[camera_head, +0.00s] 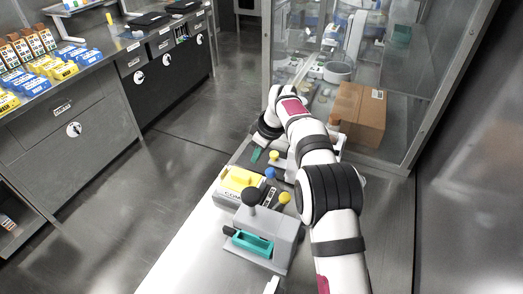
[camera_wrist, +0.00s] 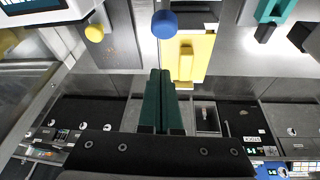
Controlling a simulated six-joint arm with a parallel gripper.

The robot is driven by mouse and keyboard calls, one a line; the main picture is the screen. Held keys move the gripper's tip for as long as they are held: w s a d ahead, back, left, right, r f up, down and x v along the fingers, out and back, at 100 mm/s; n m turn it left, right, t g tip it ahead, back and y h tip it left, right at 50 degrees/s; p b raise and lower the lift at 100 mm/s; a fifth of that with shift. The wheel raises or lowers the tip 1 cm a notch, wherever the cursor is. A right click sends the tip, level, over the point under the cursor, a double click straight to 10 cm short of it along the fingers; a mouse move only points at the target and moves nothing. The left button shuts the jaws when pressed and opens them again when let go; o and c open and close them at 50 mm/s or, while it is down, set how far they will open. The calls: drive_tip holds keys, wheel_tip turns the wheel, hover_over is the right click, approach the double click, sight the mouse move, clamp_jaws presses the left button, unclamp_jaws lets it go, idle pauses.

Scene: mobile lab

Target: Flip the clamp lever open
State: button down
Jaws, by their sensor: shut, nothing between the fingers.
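My gripper (camera_head: 257,155) is at the far end of the bench devices in the head view. In the wrist view its two green fingers (camera_wrist: 160,75) are pressed together, with nothing between them. Several knobbed levers stand near it: a blue knob (camera_head: 270,173), a yellow knob (camera_head: 273,155), another yellow knob (camera_head: 285,197) and a black knob (camera_head: 250,195). I cannot tell for certain which one is the clamp lever. In the wrist view the blue knob (camera_wrist: 164,23) lies just beyond the fingertips, apparently apart from them. A yellow knob (camera_wrist: 94,33) is to its left.
A yellow-topped box (camera_head: 238,179) and a grey device with a teal insert (camera_head: 252,242) stand on the light bench (camera_head: 185,258). A cardboard box (camera_head: 360,114) is inside the glass enclosure at right. Open floor (camera_head: 185,165) lies left of the bench.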

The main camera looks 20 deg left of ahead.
sight(276, 183)
drive_tip(key=x, duration=0.4)
drive_tip(key=shift+d+f, duration=0.25)
drive_tip(key=shift+s+d+r, duration=0.15)
drive_tip(key=shift+d+r, duration=0.15)
drive_tip(key=shift+d, duration=0.45)
drive_tip(key=shift+s+d+r, duration=0.15)
drive_tip(key=shift+d+r, duration=0.15)
drive_tip(key=shift+d, duration=0.45)
drive_tip(key=shift+d, duration=0.1)
